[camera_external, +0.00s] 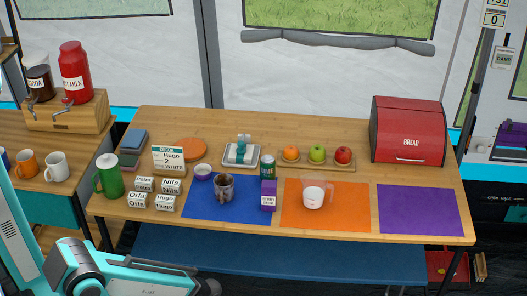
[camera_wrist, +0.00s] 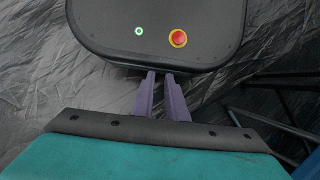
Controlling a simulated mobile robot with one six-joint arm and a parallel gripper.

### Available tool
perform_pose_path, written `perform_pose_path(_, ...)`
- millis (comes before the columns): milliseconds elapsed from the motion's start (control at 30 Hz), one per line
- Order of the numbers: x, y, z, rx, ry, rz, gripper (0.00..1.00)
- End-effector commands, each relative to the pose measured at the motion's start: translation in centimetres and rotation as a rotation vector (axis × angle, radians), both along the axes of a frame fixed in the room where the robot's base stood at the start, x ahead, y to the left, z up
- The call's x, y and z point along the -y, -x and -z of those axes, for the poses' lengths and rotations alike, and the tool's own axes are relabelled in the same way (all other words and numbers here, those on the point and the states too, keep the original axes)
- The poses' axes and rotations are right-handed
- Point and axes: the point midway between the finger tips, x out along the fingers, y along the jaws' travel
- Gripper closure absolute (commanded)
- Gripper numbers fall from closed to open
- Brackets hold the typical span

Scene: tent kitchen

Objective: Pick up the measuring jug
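The measuring jug (camera_external: 314,194) is clear with white contents in it. It stands upright on the orange mat (camera_external: 350,213) near the table's front, with its handle to the right. In the external view my arm is at the lower left, in front of the table, and my gripper's fingers cannot be made out there. In the wrist view my gripper (camera_wrist: 160,74) shows two purple fingers with a narrow gap and nothing between them. It points at my own dark base with a red button, well away from the jug. The jug is not in the wrist view.
A purple carton (camera_external: 268,194) and a green can (camera_external: 267,166) stand left of the jug. A fruit tray (camera_external: 329,162) lies behind it. A dark mug (camera_external: 223,187) stands on the blue mat (camera_external: 205,208). The purple mat (camera_external: 418,209) is bare. A red bread bin (camera_external: 408,131) stands back right.

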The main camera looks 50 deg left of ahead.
Motion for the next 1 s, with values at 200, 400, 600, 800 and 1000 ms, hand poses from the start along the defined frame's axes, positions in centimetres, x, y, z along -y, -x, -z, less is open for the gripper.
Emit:
perform_pose_path(200,-0.8,-7.4,-0.5,0.175,-0.13,-0.026,0.87)
perform_pose_path(400,-0.6,-15.8,-2.6,0.393,-0.238,-0.072,0.87)
perform_pose_path(600,0.8,-24.1,-6.2,0.626,-0.297,-0.125,0.87)
perform_pose_path(800,3.5,-31.7,-11.0,0.862,-0.305,-0.185,0.87)
perform_pose_path(1000,7.3,-38.5,-17.0,1.094,-0.261,-0.244,0.87)
